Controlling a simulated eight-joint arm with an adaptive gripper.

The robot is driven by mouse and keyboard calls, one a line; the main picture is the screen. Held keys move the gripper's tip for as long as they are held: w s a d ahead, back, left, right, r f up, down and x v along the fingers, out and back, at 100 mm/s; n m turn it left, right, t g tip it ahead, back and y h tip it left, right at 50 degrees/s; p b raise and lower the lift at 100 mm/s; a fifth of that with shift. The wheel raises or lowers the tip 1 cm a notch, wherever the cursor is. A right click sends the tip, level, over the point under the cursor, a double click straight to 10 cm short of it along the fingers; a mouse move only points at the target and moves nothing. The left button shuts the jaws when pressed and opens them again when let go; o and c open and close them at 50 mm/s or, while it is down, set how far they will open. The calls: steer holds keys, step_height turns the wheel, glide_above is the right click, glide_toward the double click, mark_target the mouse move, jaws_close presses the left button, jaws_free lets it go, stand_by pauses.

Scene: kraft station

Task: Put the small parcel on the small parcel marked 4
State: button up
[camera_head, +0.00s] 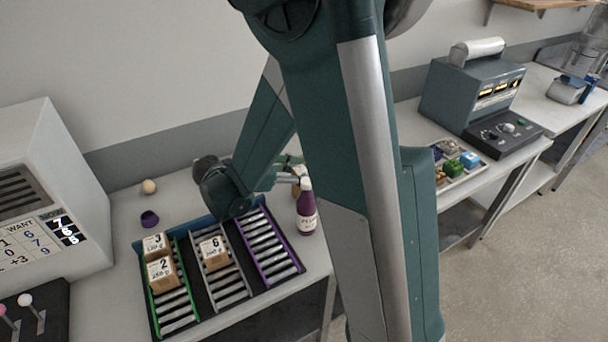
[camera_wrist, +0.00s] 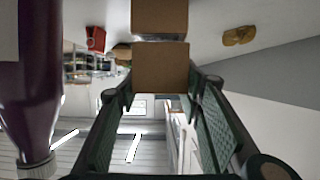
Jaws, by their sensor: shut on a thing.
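My gripper (camera_wrist: 160,82) is shut on a small brown cardboard parcel (camera_wrist: 160,66), held between its fingertips in the wrist view. A second brown box (camera_wrist: 160,18) shows just past it, with a narrow gap between them in the picture. No number is visible on either, so I cannot tell whether the second is the parcel marked 4. In the head view, my gripper (camera_head: 289,178) is behind the purple bottle, and the boxes there are mostly hidden. Parcels marked 3 (camera_head: 155,245) and 2 (camera_head: 163,272) are on the green lane; parcel 6 (camera_head: 213,252) is on the grey lane.
The dark purple bottle (camera_head: 306,214) stands close to my gripper and fills the left of the wrist view (camera_wrist: 25,80). The purple-edged roller lane (camera_head: 268,246) is empty. A purple cup (camera_head: 150,219) and a pale ball (camera_head: 149,186) are at the back left.

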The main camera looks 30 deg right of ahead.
steer(key=shift+f, duration=0.3)
steer(key=shift+f, duration=0.15)
steer(key=o, duration=0.9)
steer(key=shift+a+r, duration=0.2)
steer(key=shift+r, duration=0.05)
steer(key=p+v, duration=0.2)
steer(key=v, duration=0.9)
steer(key=shift+a, duration=0.35)
